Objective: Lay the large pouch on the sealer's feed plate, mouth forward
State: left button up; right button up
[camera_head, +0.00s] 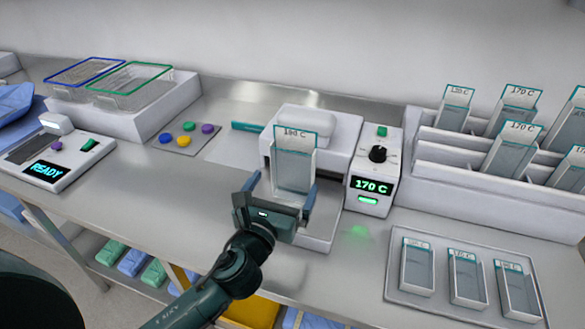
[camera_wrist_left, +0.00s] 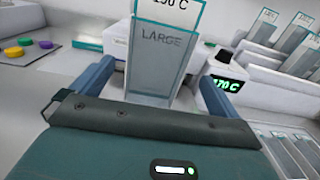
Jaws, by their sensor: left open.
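The large pouch (camera_head: 294,172), clear with a teal-edged flap and a temperature label too blurred to read surely, is at the front of the white sealer (camera_head: 340,132). In the left wrist view the pouch (camera_wrist_left: 155,62) reads "LARGE", its labelled end pointing toward the sealer. It overlaps the feed plate (camera_head: 318,238); I cannot tell whether it lies flat or leans. My left gripper (camera_head: 282,182) is open, its blue fingers on either side of the pouch with gaps visible in the wrist view. My right gripper is not in view.
The sealer's control box (camera_head: 376,170) reads 170 C. A white rack (camera_head: 500,180) of pouches stands right, with a tray (camera_head: 393,288) of smaller pouches in front. A device reading READY (camera_head: 70,150) and wire baskets (camera_head: 130,88) stand left. Bench is clear left of my arm.

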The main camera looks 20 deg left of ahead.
pick_arm(q)
jog(key=w+p, duration=0.1)
jog(key=w, duration=0.4)
jog(key=shift+w+r, duration=0.1)
jog(key=shift+r, duration=0.1)
jog(key=shift+c, duration=0.2)
jog(key=c, duration=0.8)
jog(key=shift+r, duration=0.1)
jog(key=shift+c, duration=0.2)
notch_tip(320, 180, up, 10)
jog(key=f, duration=0.1)
send_near(290, 167)
jog(key=shift+y, duration=0.3)
jog(key=s+a, duration=0.2)
jog(key=s, duration=0.1)
jog(key=s+a, duration=0.1)
jog(key=shift+s+r, duration=0.3)
jog(key=shift+s, duration=0.05)
